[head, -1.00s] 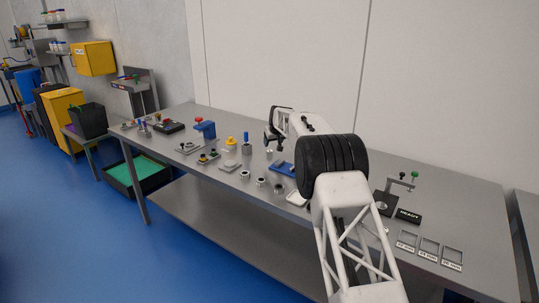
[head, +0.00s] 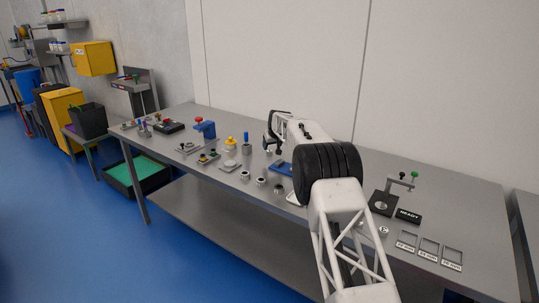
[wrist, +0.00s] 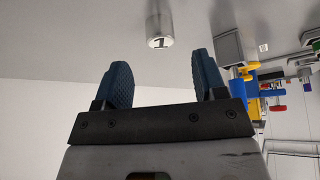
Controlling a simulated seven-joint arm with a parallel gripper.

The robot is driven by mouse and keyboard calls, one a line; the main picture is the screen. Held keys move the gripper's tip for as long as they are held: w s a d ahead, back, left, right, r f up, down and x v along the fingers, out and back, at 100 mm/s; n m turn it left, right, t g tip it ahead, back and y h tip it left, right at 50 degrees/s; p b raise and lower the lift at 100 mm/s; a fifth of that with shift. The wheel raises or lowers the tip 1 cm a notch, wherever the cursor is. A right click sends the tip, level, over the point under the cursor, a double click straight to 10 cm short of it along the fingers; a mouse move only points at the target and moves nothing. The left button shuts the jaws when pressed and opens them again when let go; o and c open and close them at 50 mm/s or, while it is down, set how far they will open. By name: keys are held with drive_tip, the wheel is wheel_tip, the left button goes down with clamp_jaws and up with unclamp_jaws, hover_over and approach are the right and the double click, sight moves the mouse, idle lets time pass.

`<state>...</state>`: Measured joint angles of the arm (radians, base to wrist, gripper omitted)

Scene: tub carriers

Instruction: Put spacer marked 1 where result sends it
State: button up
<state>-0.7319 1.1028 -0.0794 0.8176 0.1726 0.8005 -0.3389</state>
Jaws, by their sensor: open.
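In the wrist view, a grey metal cylindrical spacer marked 1 (wrist: 160,24) stands on the grey bench beyond my fingertips, apart from them and roughly between them. My gripper (wrist: 163,80) is open, its two blue ribbed fingers empty. In the head view, my gripper (head: 268,149) is over the bench behind several small metal rings (head: 260,181); I cannot tell there which one is marked 1. A gauge with a black READY display (head: 408,215) stands at the right. Three square trays (head: 429,249) with mm labels lie in front of it.
The grey bench (head: 470,205) stands against a white wall. Blue and yellow fixtures (head: 205,129) stand left of my gripper. A blue block (head: 281,168) lies near it, and another small metal ring (head: 384,231) sits near the gauge. My arm hides part of the bench's middle.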

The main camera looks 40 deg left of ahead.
sight(269, 151)
drive_tip(key=shift+x, duration=2.5)
drive_tip(key=c, duration=1.2)
drive_tip(key=shift+o, duration=0.2)
drive_tip(key=shift+r, duration=0.1)
drive_tip(key=shift+r, duration=1.8)
drive_tip(key=shift+s+d+r, duration=0.2)
drive_tip(key=shift+s+d, duration=1.6)
drive_tip(key=shift+s, duration=0.15)
drive_tip(key=shift+s+d+r, duration=0.2)
drive_tip(key=shift+s+d, duration=1.55)
drive_tip(key=shift+s, duration=0.25)
drive_tip(key=shift+s+d+r, duration=0.2)
drive_tip(key=shift+s+d, duration=1.6)
drive_tip(key=shift+s, duration=0.15)
